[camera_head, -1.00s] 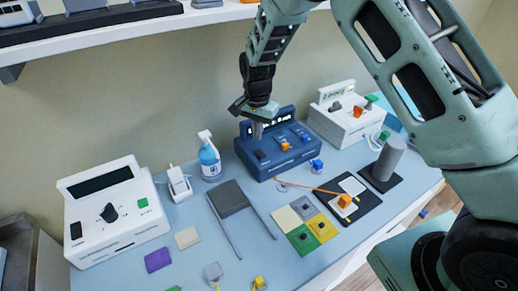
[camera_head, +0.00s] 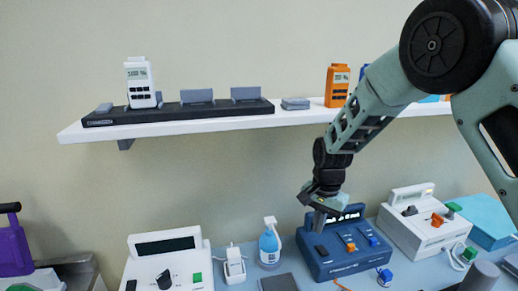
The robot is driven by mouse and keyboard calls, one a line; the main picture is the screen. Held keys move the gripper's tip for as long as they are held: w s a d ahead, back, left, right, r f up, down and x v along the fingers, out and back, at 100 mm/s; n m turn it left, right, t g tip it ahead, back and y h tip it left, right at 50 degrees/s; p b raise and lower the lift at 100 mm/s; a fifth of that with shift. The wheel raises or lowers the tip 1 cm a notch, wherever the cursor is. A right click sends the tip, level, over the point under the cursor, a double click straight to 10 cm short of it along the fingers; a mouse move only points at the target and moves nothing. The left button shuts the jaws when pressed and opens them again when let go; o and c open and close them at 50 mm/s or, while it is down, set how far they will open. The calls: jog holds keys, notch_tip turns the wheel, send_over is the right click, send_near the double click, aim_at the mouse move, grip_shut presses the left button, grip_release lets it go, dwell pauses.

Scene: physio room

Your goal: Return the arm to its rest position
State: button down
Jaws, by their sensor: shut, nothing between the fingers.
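My gripper (camera_head: 319,219) is at the right of centre, pointing down. It is shut and empty. It hangs in front of and near the top of the dark blue device (camera_head: 343,262), partly covering its display; I cannot tell the gap between them. My arm reaches in from the upper right, passing in front of the shelf.
A white wall shelf (camera_head: 230,124) bears a black dock (camera_head: 230,111), a white handheld unit (camera_head: 141,84) and an orange one (camera_head: 338,86). Below on the blue table (camera_head: 225,283) stand a white device (camera_head: 165,265), a spray bottle (camera_head: 269,246) and another white device (camera_head: 415,225).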

jog(key=s+a+r+n+y+b, duration=0.1)
jog(key=s+a+r+n, duration=0.25)
jog(key=s, duration=0.55)
jog(key=s+a+r+n+b, duration=0.1)
jog(key=s+a+r+n, duration=0.3)
jog(key=s, duration=0.4)
jog(key=s+d+n+h+b, duration=0.1)
jog(key=s+d+n, duration=0.2)
jog(key=s+n, duration=0.5)
jog(key=s, duration=0.7)
jog(key=shift+s+d, duration=0.15)
jog(key=shift+s, duration=0.25)
